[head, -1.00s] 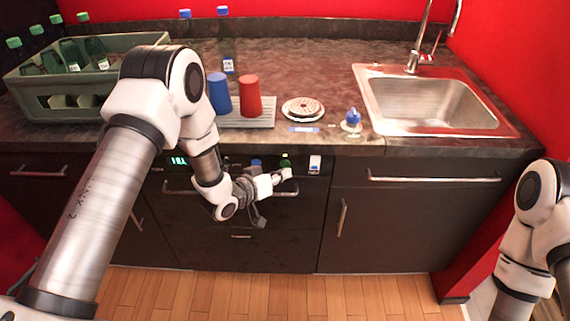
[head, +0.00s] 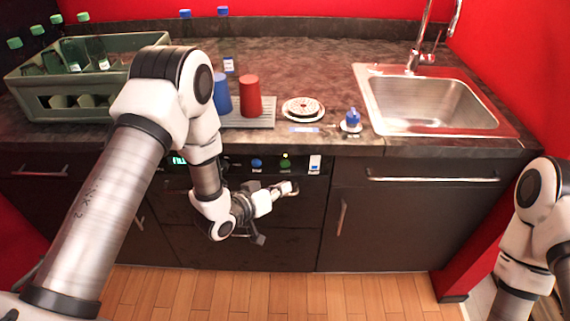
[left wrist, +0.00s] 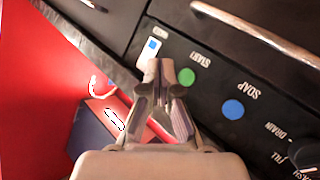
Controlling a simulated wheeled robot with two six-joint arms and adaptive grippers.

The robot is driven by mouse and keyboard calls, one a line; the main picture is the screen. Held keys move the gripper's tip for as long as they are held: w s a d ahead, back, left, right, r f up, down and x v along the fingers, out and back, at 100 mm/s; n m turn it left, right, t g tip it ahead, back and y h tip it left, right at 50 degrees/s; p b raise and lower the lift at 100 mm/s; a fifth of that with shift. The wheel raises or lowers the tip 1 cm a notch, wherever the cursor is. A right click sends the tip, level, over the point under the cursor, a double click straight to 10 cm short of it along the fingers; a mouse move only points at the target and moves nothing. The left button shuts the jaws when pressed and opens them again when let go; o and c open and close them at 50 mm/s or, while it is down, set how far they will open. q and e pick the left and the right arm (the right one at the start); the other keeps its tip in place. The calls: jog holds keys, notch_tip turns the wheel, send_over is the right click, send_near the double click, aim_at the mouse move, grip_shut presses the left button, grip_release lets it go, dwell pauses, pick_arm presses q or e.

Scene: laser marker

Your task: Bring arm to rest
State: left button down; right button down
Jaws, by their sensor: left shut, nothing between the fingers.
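My left arm reaches in from the left in the head view. Its left gripper (head: 294,187) hangs in front of the dark dishwasher front (head: 285,225), below the counter edge, pointing right. The gripper is shut and empty. In the left wrist view the closed fingers (left wrist: 166,75) show before the control panel (left wrist: 215,75), near the green START button (left wrist: 187,76) and the blue SOAP button (left wrist: 233,109). Whether they touch the panel cannot be told. Part of my right arm shows at the right edge of the head view; its gripper is out of view.
On the counter (head: 310,65) stand a crate with bottles (head: 65,100), a blue cup (head: 221,95), a red cup (head: 250,95), a plate (head: 303,108) and a small blue-topped item (head: 352,119). The sink (head: 435,105) is at right. Floor (head: 270,295) in front is clear.

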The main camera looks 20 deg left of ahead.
dwell(0.4)
pick_arm(q)
jog(key=s+a+f+n+g+y, duration=0.25)
jog(key=s+f+g, duration=0.35)
jog(key=s+f, duration=0.85)
jog(key=s+a+f+m+g+y, duration=0.1)
jog(key=s+a+g+y, duration=0.1)
jog(key=s, duration=0.7)
jog(key=s+a+f+m+g+y, duration=0.1)
jog(key=s+a+g+y, duration=0.1)
jog(key=s+g, duration=0.3)
jog(key=s+a, duration=0.1)
jog(key=s, duration=0.3)
jog(key=shift+s+f, duration=0.3)
